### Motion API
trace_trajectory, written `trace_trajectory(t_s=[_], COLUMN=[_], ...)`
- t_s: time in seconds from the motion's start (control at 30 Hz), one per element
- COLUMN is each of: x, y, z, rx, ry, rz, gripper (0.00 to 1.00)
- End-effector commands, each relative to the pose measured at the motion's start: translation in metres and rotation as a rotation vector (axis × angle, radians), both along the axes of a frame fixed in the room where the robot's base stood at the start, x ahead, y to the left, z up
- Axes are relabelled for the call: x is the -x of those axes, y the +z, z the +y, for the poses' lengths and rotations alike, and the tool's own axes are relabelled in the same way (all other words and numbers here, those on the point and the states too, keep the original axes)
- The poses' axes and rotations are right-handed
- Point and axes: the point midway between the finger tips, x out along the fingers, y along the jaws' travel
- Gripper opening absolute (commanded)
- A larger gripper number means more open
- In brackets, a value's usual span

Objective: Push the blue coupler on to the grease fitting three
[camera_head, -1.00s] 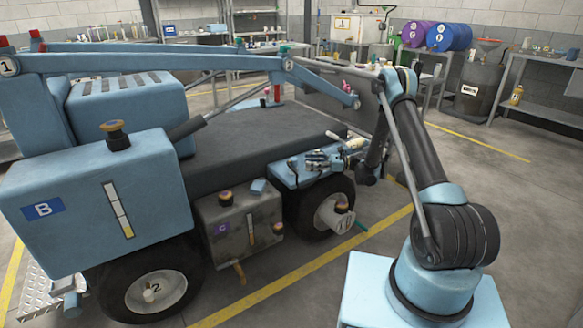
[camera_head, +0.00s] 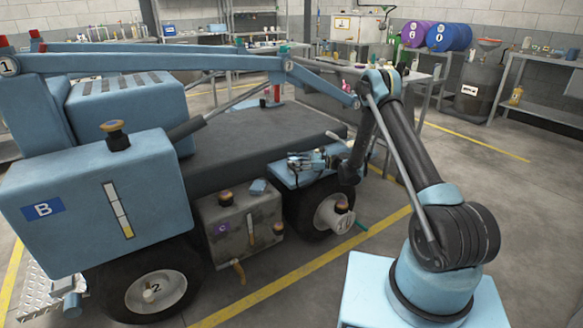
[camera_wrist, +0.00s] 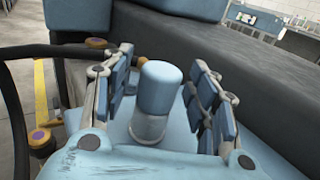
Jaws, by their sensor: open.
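A short cylinder with a blue top and a pale lower part, likely the blue coupler (camera_wrist: 160,88), stands between my fingers in the wrist view. My gripper (camera_wrist: 163,58) is open, with one finger on each side of it. Gaps show between the cylinder and both fingers. In the head view my gripper (camera_head: 303,162) is over the light blue ledge above the front wheel, and the coupler cannot be made out there. I cannot identify grease fitting three; no readable 3 shows.
A dark hose (camera_wrist: 18,110) curves at the left of the wrist view. A dark deck (camera_wrist: 255,85) lies right of the fingers.

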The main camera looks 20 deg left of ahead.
Motion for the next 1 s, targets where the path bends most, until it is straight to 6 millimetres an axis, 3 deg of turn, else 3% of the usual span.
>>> trace_trajectory(t_s=[0.07,0.3,0.67,1.0], x=[0.000,0.000,0.000,0.000], y=[0.000,0.000,0.003,0.046], z=[0.000,0.000,0.000,0.000], rx=[0.000,0.000,0.000,0.000], ry=[0.000,0.000,0.001,0.001], rz=[0.000,0.000,0.000,0.000], gripper=[0.54,0.01,0.01,0.01])
